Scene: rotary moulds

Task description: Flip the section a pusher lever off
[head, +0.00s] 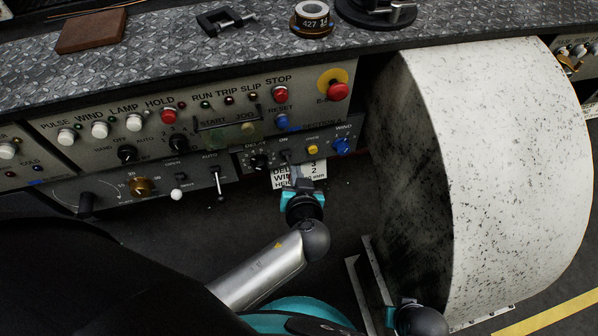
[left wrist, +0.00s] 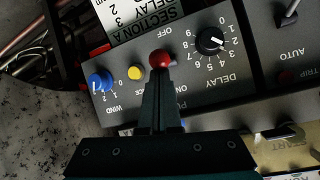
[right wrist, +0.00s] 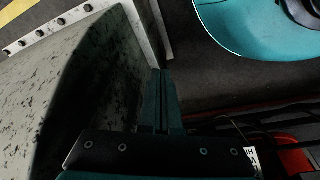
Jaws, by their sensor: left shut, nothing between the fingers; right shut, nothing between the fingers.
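The section A panel (head: 300,148) is at the middle of the head view and appears upside down in the left wrist view (left wrist: 200,85). The section A pusher lever with its red ball tip (left wrist: 160,60) shows just beyond my left fingertips, near the OFF mark. Its shaft is hidden behind the fingers, so I cannot tell its exact position or whether they touch. My left gripper (left wrist: 158,82) is shut and empty, in front of the panel's lower edge in the head view (head: 300,190). My right gripper (right wrist: 161,75) is shut and empty, low beside the drum.
Beside the lever are a yellow button (left wrist: 135,73), a blue WIND knob (left wrist: 101,81) and a black DELAY knob (left wrist: 210,42). A label card (head: 313,170) hangs below the panel. A big speckled white drum (head: 510,150) stands at the right. Open floor lies below the panel.

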